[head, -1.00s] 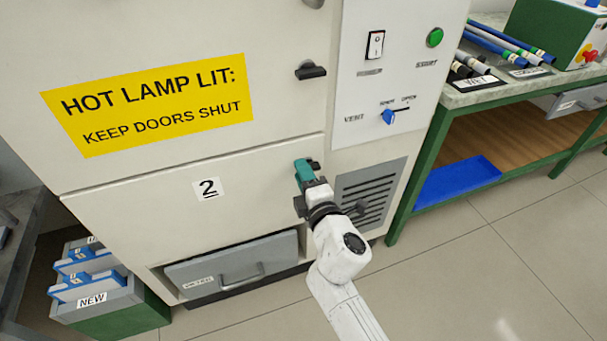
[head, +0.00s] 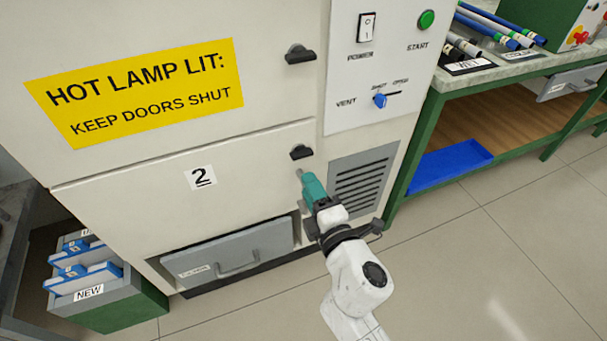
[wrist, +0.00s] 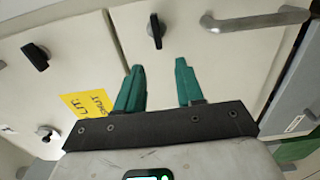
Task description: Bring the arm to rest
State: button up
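My gripper (head: 307,184) is in front of the cabinet's lower door (head: 150,183), the one marked 2, just below its dark latch knob (head: 301,152). The wrist view shows its two teal fingers (wrist: 157,88) spread apart with nothing between them. Beyond the fingertips in that view are pale cabinet panels, with a black knob (wrist: 155,30) above the gap. My white arm (head: 357,275) reaches up from the bottom of the head view. Both cabinet doors look shut.
A grey drawer (head: 228,253) sits low in the cabinet. A box labelled NEW (head: 110,305) stands on the floor at left. A green-framed bench (head: 425,130) with rods and a blue tray (head: 450,166) is at right. The floor at lower right is clear.

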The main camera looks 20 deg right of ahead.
jog(key=shift+s, duration=0.95)
jog(key=s+d+f+m+g+h, duration=0.3)
jog(key=s+d+f+m+g, duration=0.1)
jog(key=d+m, duration=0.25)
jog(key=s+d+f+m+g+h, duration=0.2)
jog(key=s+d+f+m+g, duration=0.1)
jog(key=s+d+f+m, duration=0.25)
jog(key=s+a+f+m+g+y, duration=0.1)
jog(key=s+f+m+g+y, duration=0.15)
jog(key=s+g, duration=0.45)
jog(key=s+a+f+m+g+y, duration=0.1)
jog(key=s+f+m+g+y, duration=0.2)
jog(key=s, duration=0.8)
notch_tip(320, 180, up, 18)
jog(key=m+p, duration=0.1)
jog(key=p, duration=1.8)
jog(key=shift+r+h+p, duration=0.2)
jog(key=shift+h+p, duration=0.1)
jog(key=shift+h, duration=0.05)
